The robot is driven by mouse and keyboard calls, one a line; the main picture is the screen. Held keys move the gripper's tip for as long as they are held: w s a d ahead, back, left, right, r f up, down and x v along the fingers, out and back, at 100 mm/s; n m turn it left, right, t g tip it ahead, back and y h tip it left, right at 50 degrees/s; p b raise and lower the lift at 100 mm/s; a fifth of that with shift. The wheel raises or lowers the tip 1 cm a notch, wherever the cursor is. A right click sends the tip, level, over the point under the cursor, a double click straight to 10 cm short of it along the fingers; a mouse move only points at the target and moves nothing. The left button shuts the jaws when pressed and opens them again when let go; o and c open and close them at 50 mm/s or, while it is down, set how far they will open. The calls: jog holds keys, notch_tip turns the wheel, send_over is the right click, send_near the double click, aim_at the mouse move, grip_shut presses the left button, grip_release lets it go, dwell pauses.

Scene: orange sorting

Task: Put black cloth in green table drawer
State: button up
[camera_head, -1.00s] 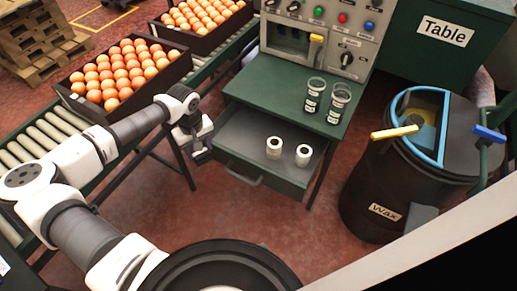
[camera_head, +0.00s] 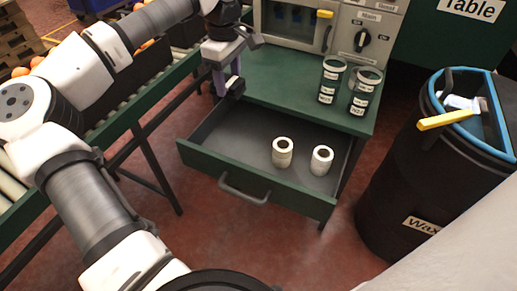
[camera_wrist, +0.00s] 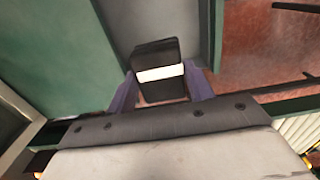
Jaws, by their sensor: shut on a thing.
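My gripper (camera_head: 227,88) is shut on the black cloth (camera_wrist: 158,55), a small folded black block with a white band, between its two purple fingers in the wrist view. In the head view the cloth (camera_head: 236,88) is a small dark shape at the fingertips, partly hidden. The gripper is at the back left corner of the open drawer. The green table (camera_head: 290,80) has its grey-floored drawer (camera_head: 235,150) pulled out towards me. In the wrist view the cloth appears over the grey drawer floor (camera_wrist: 155,18); its exact height cannot be told.
Two white rolls (camera_head: 283,152) stand in the drawer's right half; its left part is clear. Two labelled jars (camera_head: 331,80) stand on the tabletop before a control panel (camera_head: 365,35). A black wax bin (camera_head: 400,190) is at right, a roller conveyor (camera_head: 105,115) at left.

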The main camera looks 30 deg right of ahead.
notch_tip(320, 180, down, 19)
jog(key=b, duration=0.3)
jog(key=shift+f, duration=0.2)
jog(key=shift+f, duration=0.15)
jog(key=o, duration=1)
